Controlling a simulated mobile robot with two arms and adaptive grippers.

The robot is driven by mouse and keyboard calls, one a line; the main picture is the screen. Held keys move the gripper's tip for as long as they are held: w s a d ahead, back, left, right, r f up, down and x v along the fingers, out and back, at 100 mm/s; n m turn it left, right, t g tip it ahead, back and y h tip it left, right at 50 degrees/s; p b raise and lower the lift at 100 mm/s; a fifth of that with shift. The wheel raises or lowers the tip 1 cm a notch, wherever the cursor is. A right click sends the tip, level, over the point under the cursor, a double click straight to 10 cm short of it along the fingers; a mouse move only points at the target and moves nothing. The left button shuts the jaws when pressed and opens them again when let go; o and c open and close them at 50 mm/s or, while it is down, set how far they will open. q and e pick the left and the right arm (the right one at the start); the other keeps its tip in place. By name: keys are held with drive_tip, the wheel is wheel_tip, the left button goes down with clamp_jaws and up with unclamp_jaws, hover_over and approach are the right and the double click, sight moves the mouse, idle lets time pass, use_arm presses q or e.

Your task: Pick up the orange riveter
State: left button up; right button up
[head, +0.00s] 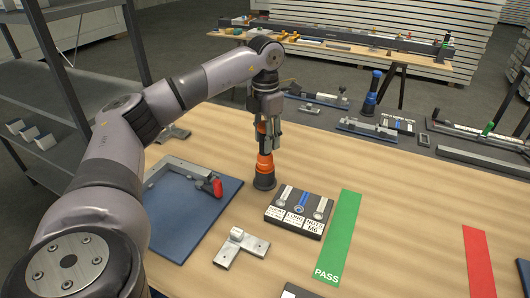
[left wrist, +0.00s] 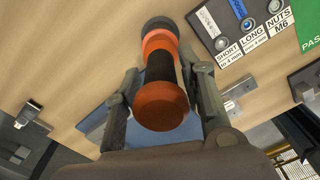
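The orange riveter (head: 264,165) stands upright on the wooden table, with a dark base and an orange band. In the left wrist view, its orange top and black body (left wrist: 160,68) lie between the two fingers. My left gripper (head: 268,130) comes down over it from above and hides its upper part in the head view. In the left wrist view, the fingers of the left gripper (left wrist: 162,82) are on either side of the riveter with visible gaps, so it is open around it. My right gripper is not in view.
A blue mat (head: 190,225) with a metal frame and red clamp lies left of the riveter. A black labelled rivet tray (head: 291,225) and green PASS strip (head: 338,240) are to its right. A metal bracket (head: 241,247) lies in front. A blue riveter (head: 371,95) stands farther back.

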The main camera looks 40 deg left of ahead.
use_arm(q)
clamp_jaws()
idle(0.3)
drive_tip(key=shift+r, duration=0.15)
drive_tip(key=shift+w+r, duration=0.1)
drive_tip(key=shift+r, duration=0.45)
wheel_tip(320, 180, up, 7)
drive_tip(key=shift+f, duration=0.1)
wheel_tip(320, 180, up, 12)
drive_tip(key=p, duration=0.4)
